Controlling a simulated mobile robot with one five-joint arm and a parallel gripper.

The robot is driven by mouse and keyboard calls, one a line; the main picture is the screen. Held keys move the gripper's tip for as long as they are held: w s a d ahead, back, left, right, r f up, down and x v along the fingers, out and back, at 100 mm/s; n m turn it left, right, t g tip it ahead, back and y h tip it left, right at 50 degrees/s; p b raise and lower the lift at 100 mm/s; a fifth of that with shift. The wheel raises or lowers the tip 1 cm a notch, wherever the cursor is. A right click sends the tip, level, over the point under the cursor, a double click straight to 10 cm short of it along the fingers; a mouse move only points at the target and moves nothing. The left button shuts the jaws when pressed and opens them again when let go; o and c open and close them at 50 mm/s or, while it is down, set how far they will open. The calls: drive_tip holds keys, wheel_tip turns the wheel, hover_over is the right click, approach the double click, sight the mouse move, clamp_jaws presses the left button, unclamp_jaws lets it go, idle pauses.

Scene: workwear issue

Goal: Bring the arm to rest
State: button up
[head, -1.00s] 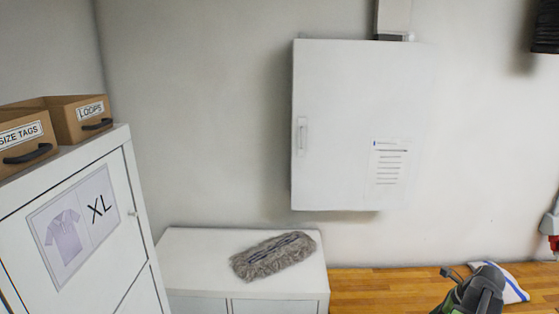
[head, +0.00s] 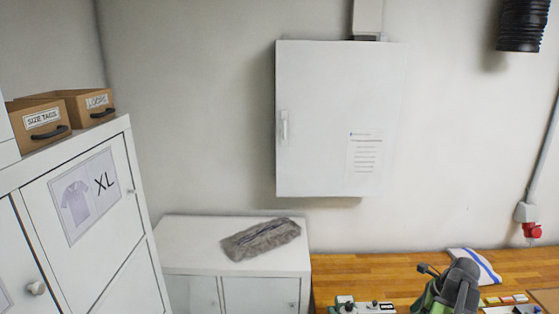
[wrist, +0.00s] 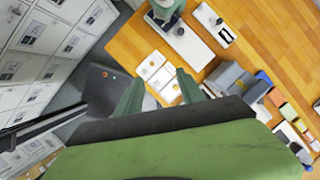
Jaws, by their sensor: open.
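My gripper (wrist: 158,86) shows in the wrist view with its two green fingers apart and nothing held between them. Beyond the fingers are white cards (wrist: 157,72) on a wooden worktop, some way off. In the head view, the green and dark grey upper part of my arm (head: 455,288) rises at the bottom right, in front of the worktop (head: 390,263). The fingers are not visible in the head view.
Grey lockers (wrist: 40,45) stand at left in the wrist view. Several boxes and folded items lie on the worktop at right. A wall cabinet (head: 318,120) hangs behind.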

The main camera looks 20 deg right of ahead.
drive_tip(key=w+a+f+n+g, duration=0.1)
drive_tip(key=w+a+n, duration=0.6)
drive_tip(key=w+a, duration=0.3)
drive_tip(key=w+a+n+g, duration=0.1)
drive_tip(key=w+a+n, duration=0.6)
drive_tip(key=a, duration=0.5)
drive_tip(key=w+a+f+n+g+h+b, duration=0.1)
drive_tip(key=w+a+n, duration=0.2)
drive_tip(key=a+n, duration=0.8)
drive_tip(key=w+a+f+n+h, duration=0.15)
drive_tip(key=a+n, duration=0.35)
drive_tip(key=a, duration=1.2)
wheel_tip(320, 180, down, 21)
drive_tip(key=s+b, duration=0.1)
drive_tip(key=b, duration=2.1)
drive_tip(key=shift+s+d+g+y, duration=0.25)
drive_tip(key=shift+s+g+y, duration=0.1)
drive_tip(key=shift+g, duration=0.05)
